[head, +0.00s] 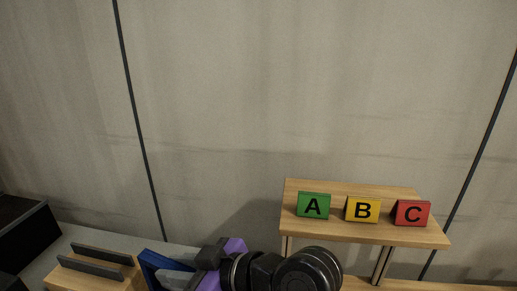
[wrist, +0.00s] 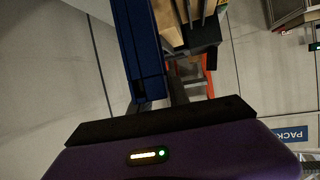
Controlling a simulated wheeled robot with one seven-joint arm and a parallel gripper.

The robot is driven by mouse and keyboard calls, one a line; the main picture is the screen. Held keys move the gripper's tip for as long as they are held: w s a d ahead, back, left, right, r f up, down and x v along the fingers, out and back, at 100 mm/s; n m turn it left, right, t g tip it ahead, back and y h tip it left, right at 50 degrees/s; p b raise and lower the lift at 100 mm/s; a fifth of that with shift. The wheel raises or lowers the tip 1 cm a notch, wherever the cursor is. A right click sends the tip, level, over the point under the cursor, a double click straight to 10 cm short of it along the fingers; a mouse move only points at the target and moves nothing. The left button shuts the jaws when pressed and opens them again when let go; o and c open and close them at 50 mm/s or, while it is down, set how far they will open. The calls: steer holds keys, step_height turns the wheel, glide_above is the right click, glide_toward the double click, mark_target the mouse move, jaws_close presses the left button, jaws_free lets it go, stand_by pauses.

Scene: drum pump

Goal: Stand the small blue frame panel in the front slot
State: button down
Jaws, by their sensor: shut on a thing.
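The blue frame panel (head: 150,268) shows at the bottom of the head view, at the tip of my gripper (head: 175,279). In the wrist view the panel (wrist: 139,45) runs from the fingers up to the top edge. My gripper (wrist: 160,97) is shut on it. The wooden block with dark upright slot walls (head: 88,279) is just left of the panel in the head view; part of it is cut off below. In the wrist view the block (wrist: 166,22) is right of the panel. The panel looks apart from the slots, but its lower end is hidden.
A black box (head: 28,240) stands at the far left. A plain wall fills the back.

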steer(key=w+d+f+m+t+h, duration=0.2)
steer(key=d+f+m, duration=0.15)
steer(key=d, duration=0.55)
steer(key=w+d+f+m+t+h, duration=0.2)
steer(key=d+f+t, duration=0.15)
steer(key=d, duration=0.45)
steer(key=w+d+f+m+t+h, duration=0.2)
steer(key=d+f+m, duration=0.15)
steer(key=d, duration=0.55)
steer(key=s+d+f+m+h, duration=0.1)
steer(key=s+d+f, duration=0.3)
steer(key=d, duration=0.5)
step_height(320, 180, down, 2)
steer(key=shift+d+f+m+t+h, duration=0.25)
steer(key=shift+t+h, duration=0.2)
steer(key=shift+h, duration=0.35)
